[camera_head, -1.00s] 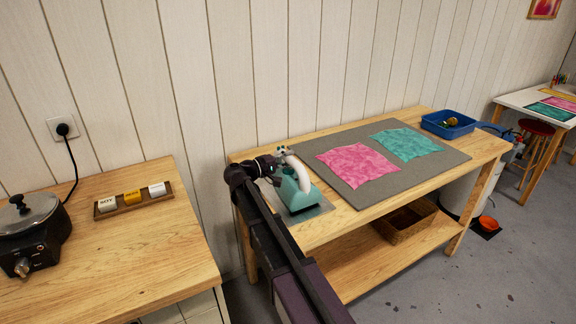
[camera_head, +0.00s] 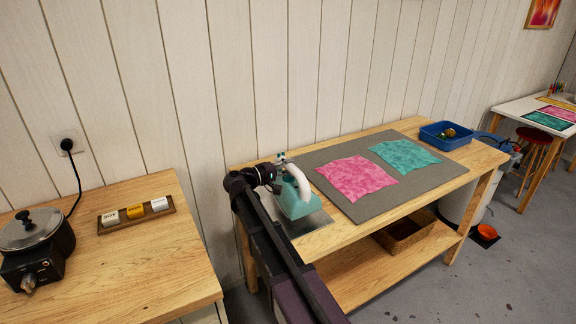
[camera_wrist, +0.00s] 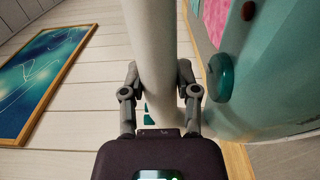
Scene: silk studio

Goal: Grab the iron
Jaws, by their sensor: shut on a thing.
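The iron (camera_head: 293,203) is teal with a white curved handle. It is at the left end of the wooden table, over a grey metal plate (camera_head: 310,223); I cannot tell whether its base touches the plate. My gripper (camera_head: 279,170) is at the iron's handle. In the wrist view the white handle (camera_wrist: 152,45) runs between the two fingers of my gripper (camera_wrist: 158,78), which are shut on it. The iron's teal body (camera_wrist: 285,75) fills the right side there.
A grey mat (camera_head: 350,208) with pink (camera_head: 357,177) and teal cloths (camera_head: 405,155) lies right of the iron. A blue bin (camera_head: 436,139) stands at the table's far end. A basket (camera_head: 391,240) is on the lower shelf. A left counter holds a pot (camera_head: 30,232).

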